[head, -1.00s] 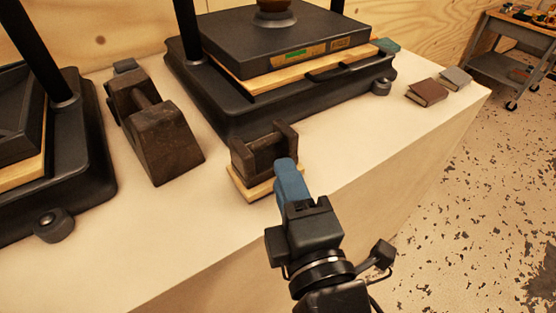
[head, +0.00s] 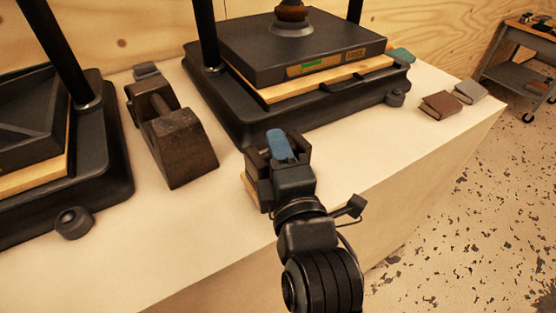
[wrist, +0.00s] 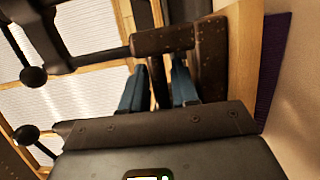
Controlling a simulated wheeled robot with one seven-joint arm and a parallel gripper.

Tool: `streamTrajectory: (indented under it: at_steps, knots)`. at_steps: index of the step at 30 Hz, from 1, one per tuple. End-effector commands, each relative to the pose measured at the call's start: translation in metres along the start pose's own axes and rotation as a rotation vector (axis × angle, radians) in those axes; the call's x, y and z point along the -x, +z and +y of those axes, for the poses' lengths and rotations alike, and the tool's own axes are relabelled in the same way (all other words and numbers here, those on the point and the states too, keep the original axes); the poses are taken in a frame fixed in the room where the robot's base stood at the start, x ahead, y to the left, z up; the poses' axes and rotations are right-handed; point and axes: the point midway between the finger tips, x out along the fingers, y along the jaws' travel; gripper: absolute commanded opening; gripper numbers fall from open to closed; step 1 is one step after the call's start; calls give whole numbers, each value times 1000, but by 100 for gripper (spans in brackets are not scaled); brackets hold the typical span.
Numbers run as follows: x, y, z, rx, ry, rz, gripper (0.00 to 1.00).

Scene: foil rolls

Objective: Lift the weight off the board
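The small dark brown weight (head: 257,164), with two upright ends and a bar, sits on a pale wooden board (head: 250,188) near the table's front edge. My gripper (head: 280,140) reaches in between the weight's uprights and hides much of it. In the wrist view, the two blue fingers (wrist: 157,75) stand apart with a dark part of the weight between or behind them. Contact cannot be made out. The weight's brown body (wrist: 212,60) and the board (wrist: 245,60) show at the right, with the board still against the weight.
A larger brown weight (head: 182,150) stands to the left. A black press (head: 300,105) is just behind, and another press (head: 100,180) is at the far left. Two small books (head: 440,105) lie to the right. The table front right of my gripper is clear.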

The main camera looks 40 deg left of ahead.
Motion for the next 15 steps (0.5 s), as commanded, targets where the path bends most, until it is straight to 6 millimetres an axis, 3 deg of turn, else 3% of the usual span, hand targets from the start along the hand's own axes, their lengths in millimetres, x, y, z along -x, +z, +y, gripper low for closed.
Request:
streamTrajectory:
  at_steps: [2,10,15]
  knots:
    - [0,0,0,0,0,0,27]
    - [0,0,0,0,-1,0,1]
    - [0,0,0,0,-1,-1,0]
